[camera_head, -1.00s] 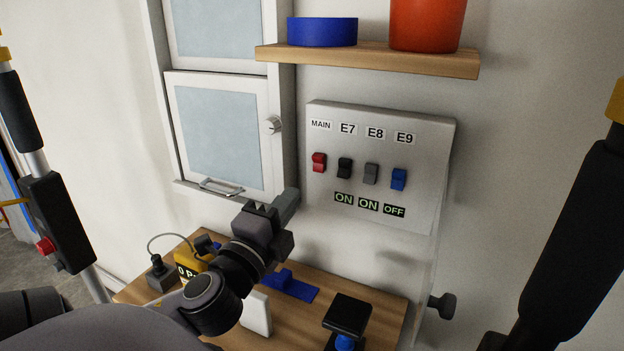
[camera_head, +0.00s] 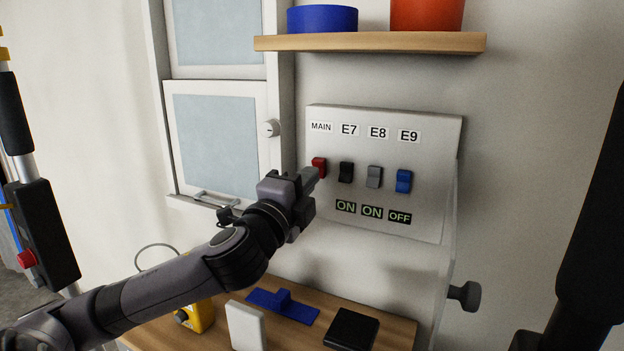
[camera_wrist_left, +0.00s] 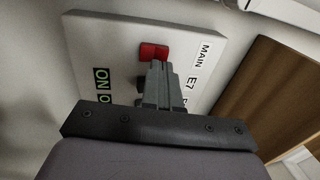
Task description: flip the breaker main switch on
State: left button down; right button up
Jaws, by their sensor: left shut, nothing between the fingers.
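The white breaker panel (camera_head: 435,150) on the wall bears a red switch (camera_head: 319,166) under the MAIN label (camera_head: 320,127). Black (camera_head: 346,171), grey (camera_head: 374,176) and blue (camera_head: 404,181) switches follow to its right, under E7, E8 and E9. My left gripper (camera_head: 312,174) is shut and empty, its tips at the lower part of the red switch. In the left wrist view the closed fingers (camera_wrist_left: 158,72) reach the red switch (camera_wrist_left: 153,52) and overlap it; whether they touch cannot be told. The black switch is mostly hidden there. My right gripper is not in view.
A wooden shelf (camera_head: 370,43) with a blue container (camera_head: 322,18) and a red pot (camera_head: 427,14) is above the panel. A cabinet (camera_head: 222,140) stands left. A clear cover with a dark knob (camera_head: 465,295) is at right. The wooden table (camera_head: 395,330) below holds several items.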

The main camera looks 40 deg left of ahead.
pick_arm(q)
jog(key=shift+x, duration=0.8)
jog(key=shift+w+r, duration=0.1)
jog(key=shift+w, duration=0.15)
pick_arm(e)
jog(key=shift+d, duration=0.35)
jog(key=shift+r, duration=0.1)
